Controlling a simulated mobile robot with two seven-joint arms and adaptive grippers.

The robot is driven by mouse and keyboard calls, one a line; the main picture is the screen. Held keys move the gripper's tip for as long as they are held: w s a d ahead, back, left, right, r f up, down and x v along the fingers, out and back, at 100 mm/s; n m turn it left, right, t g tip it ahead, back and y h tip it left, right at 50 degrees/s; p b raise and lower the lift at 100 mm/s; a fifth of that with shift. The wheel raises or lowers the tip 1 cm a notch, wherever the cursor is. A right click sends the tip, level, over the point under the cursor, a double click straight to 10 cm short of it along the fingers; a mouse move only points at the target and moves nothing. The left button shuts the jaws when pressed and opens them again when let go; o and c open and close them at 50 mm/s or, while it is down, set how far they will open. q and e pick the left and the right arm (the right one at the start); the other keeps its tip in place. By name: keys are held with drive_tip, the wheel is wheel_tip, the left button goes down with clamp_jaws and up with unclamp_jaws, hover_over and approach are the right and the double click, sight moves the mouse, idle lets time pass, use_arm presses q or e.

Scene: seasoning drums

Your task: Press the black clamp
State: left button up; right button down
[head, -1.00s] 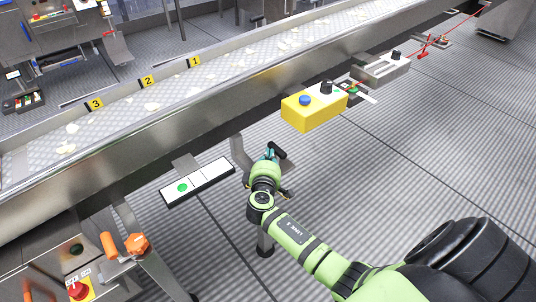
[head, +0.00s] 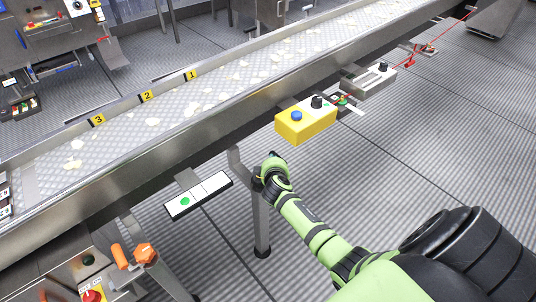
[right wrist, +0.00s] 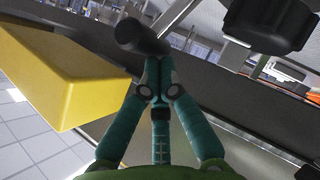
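In the right wrist view a dark rounded bar (right wrist: 142,38), which looks like the black clamp's handle, lies just beyond my right gripper (right wrist: 158,72). The gripper's teal fingers come together at their tips, with the bar at or just past them; I cannot tell whether they touch it. No other part of a clamp is clear. In the head view my green right arm reaches in from the lower right to below the conveyor's near side, and its wrist hides the fingers and the bar. My left gripper is in neither view.
A yellow box (head: 310,127) with a blue button (head: 296,116) and a black knob (head: 317,102) is on the conveyor (head: 225,115), right of my wrist. A white panel (head: 198,195) with a green button is left of it. An orange knob (head: 145,253) shows lower left.

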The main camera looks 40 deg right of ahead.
drive_tip(key=d+y+p, duration=0.1)
drive_tip(key=p, duration=0.1)
drive_tip(key=d+m+y+p, duration=0.1)
drive_tip(key=p, duration=0.1)
drive_tip(key=shift+d+r+g, duration=0.2)
drive_tip(key=shift+d+g, duration=0.2)
drive_tip(key=shift+w+d+f+m, duration=0.1)
drive_tip(key=shift+d+f+m, duration=0.2)
drive_tip(key=shift+d+f, duration=0.4)
drive_tip(key=shift+w+d+f+b, duration=0.15)
drive_tip(key=shift+d+f+b, duration=0.6)
drive_tip(key=shift+d+b, duration=0.25)
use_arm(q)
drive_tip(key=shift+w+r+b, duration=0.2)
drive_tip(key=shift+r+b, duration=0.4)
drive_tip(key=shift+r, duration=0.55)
use_arm(e)
drive_tip(key=shift+d+f, duration=0.7)
drive_tip(key=shift+d, duration=0.05)
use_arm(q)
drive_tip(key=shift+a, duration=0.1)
use_arm(e)
drive_tip(key=v, duration=1.2)
drive_tip(key=shift+d, duration=0.2)
